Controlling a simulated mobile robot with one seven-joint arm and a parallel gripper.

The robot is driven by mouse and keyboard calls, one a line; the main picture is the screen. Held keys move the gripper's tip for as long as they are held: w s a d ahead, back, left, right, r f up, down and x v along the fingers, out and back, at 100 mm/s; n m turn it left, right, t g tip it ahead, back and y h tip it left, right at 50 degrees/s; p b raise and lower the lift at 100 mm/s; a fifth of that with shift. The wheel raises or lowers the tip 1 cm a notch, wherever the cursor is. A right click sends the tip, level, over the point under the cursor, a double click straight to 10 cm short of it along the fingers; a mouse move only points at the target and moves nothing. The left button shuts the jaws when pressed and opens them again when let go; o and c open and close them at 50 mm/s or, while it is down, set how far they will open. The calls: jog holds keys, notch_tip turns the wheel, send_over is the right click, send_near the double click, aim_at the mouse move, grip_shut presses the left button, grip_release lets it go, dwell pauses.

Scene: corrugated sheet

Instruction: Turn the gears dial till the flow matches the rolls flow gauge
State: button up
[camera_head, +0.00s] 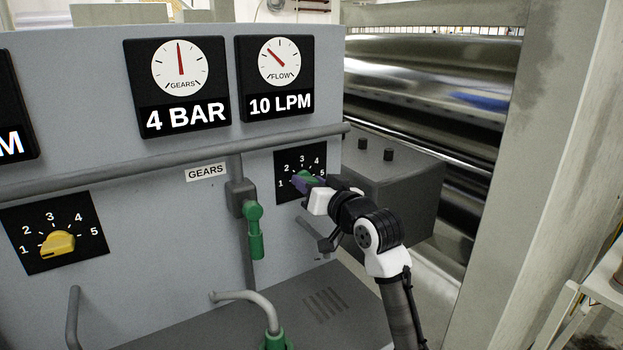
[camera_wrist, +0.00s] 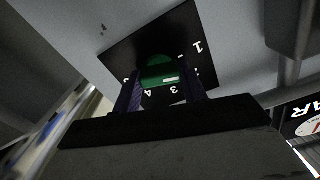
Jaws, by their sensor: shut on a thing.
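The gears dial is a green knob (camera_head: 307,176) on a black plate with numbers 1 to 5, right of the "GEARS" label. In the wrist view the knob (camera_wrist: 156,64) sits between my two fingers, with a short white mark on it; the setting is hard to read. My gripper (camera_head: 303,181) is shut on it and covers part of the plate. The flow gauge (camera_head: 279,61) above reads 10 LPM, needle to upper left. The gears gauge (camera_head: 179,67) beside it reads 4 BAR. A gauge cut off at the left edge (camera_head: 15,120) shows only "M"; its number is out of view.
A horizontal grey pipe (camera_head: 120,163) runs above the dial. A green-handled lever (camera_head: 255,230) hangs just left of my gripper. A yellow dial (camera_head: 58,243) is at the left. A grey box (camera_head: 395,185) and shiny rollers (camera_head: 430,80) stand to the right.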

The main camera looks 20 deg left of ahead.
jog(key=shift+m+p, duration=2.1)
jog(key=shift+m, duration=0.7)
jog(key=shift+f, duration=0.1)
jog(key=o, duration=1)
jog(key=b+v, duration=0.4)
jog(key=v, duration=1)
